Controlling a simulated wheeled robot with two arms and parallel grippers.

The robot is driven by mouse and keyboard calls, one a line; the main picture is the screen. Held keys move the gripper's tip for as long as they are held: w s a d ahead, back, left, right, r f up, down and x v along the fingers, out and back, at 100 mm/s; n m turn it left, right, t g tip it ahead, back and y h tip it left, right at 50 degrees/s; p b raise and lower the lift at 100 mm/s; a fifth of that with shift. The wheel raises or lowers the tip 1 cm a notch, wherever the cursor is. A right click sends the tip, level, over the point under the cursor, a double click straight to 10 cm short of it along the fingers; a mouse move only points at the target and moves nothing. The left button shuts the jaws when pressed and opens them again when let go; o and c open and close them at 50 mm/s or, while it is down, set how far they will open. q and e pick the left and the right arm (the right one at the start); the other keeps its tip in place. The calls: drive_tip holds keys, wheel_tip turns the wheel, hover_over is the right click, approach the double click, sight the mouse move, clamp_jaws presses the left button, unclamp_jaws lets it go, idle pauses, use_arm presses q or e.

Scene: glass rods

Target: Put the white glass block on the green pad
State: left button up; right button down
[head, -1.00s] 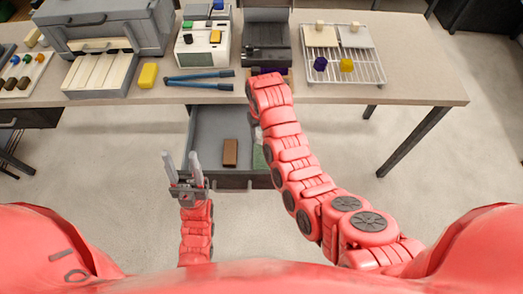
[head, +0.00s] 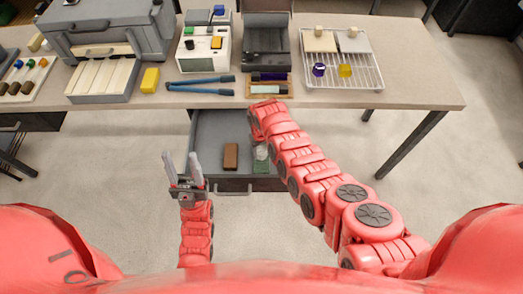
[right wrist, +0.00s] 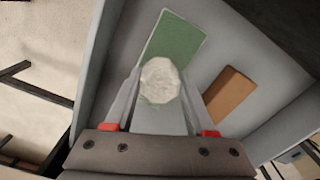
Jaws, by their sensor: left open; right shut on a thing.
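The white glass block (right wrist: 160,80) is pale and rounded-looking in the right wrist view, held between the fingers of my right gripper (right wrist: 160,92). The green pad (right wrist: 176,38) lies in the open grey drawer (head: 213,122). The block covers one end of the pad in the right wrist view; I cannot tell whether they touch. In the head view the pad (head: 261,166) shows below the pale block (head: 261,152), and my arm hides most of the right gripper. My left gripper (head: 182,166) is open and empty, left of the drawer front.
A brown block (head: 231,156) lies in the drawer, left of the pad. On the table above are blue-handled tongs (head: 200,87), a yellow block (head: 150,79), a small rod tray (head: 284,86) and a wire rack (head: 365,78) with purple and yellow pieces.

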sight(261, 151)
drive_tip(key=shift+f, duration=0.25)
drive_tip(key=shift+c, duration=1.2)
unclamp_jaws()
drive_tip(key=shift+r, duration=0.1)
drive_tip(key=shift+r, duration=0.3)
drive_tip(key=shift+a+r, duration=0.1)
wheel_tip(261, 151, up, 12)
drive_tip(key=b, duration=0.1)
drive_tip(key=shift+f+b, duration=0.2)
drive_tip(key=shift+b, duration=0.15)
